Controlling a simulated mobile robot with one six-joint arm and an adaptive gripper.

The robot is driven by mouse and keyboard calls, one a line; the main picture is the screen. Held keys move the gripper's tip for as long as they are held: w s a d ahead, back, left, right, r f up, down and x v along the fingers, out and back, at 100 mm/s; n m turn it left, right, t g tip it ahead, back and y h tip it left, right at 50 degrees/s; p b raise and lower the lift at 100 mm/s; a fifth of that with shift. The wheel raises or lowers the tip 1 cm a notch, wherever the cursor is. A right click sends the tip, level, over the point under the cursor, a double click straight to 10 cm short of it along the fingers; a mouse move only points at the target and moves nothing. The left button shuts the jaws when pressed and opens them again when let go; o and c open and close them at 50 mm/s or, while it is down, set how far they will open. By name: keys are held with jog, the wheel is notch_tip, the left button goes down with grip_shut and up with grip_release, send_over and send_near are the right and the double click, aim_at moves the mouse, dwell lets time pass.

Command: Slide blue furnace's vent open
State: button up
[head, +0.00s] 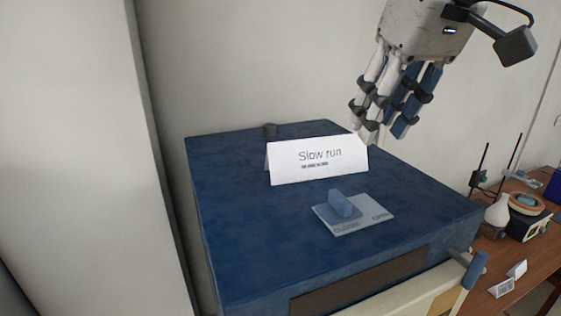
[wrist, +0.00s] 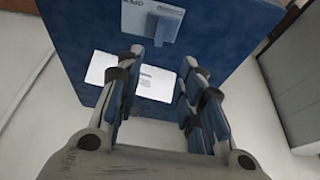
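The blue furnace (head: 240,220) stands with its flat top in view; it also fills the upper part of the wrist view (wrist: 80,30). On its top is a pale vent plate (head: 372,221) with a blue slider knob (head: 343,204) near the plate's left end in the head view. In the wrist view the plate (wrist: 134,18) carries small lettering, and the knob (wrist: 164,28) sits toward its right side. My gripper (head: 384,137) is open and empty, above the furnace's back right part, apart from the knob. In the wrist view its fingers (wrist: 164,58) are spread.
A white folded "Slow run" card (head: 318,162) stands on the furnace top behind the vent plate. A door handle (head: 474,270) sticks out at front right. A wooden table (head: 505,250) with a flask (head: 498,213) is right.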

aim_at(341, 196)
jog(key=b+x, duration=0.4)
jog(key=x, duration=1.3)
jog(key=shift+s, duration=0.1)
jog(key=shift+c, duration=0.4)
grip_shut()
